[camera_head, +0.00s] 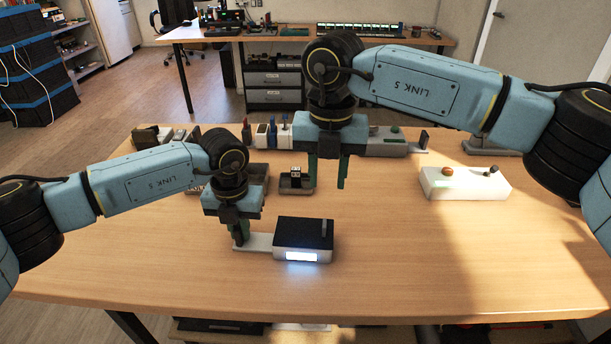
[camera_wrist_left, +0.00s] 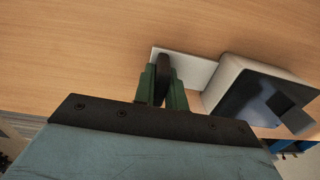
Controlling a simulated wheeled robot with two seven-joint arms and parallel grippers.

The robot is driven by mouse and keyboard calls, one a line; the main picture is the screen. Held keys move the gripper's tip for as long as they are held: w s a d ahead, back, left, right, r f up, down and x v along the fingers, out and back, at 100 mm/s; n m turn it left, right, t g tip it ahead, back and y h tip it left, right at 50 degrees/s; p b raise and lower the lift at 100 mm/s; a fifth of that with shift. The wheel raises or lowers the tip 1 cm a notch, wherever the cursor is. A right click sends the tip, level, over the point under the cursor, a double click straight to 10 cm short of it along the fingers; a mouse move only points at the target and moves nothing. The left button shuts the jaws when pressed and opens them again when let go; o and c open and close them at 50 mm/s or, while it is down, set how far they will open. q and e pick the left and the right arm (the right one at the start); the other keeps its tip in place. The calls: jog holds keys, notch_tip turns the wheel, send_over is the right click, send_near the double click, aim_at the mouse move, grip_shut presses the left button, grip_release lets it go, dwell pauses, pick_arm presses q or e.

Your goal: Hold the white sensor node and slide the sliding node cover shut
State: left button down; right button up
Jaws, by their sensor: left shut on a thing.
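The white sensor node (camera_head: 303,263) sits on the table in front of me, with a lit panel on its front face. A black cover (camera_head: 298,232) lies over its top and has a raised tab at its right end; the node also shows in the left wrist view (camera_wrist_left: 222,80). A flat white plate (camera_head: 260,242) extends from the node's left side. My left gripper (camera_head: 239,240) is shut on the dark upright grip (camera_wrist_left: 163,68) on this plate. My right gripper (camera_head: 327,182) is open and empty, above the table behind the node.
Small trays and tools stand along the table's back, including a dark tray (camera_head: 297,186) beside the right gripper. A white block (camera_head: 465,183) with two small knobs is at the right. The table's front and the area right of the node are clear.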

pick_arm(q)
jog(key=c, duration=1.4)
grip_release()
jog(key=shift+o, duration=0.2)
jog(key=shift+r, duration=0.1)
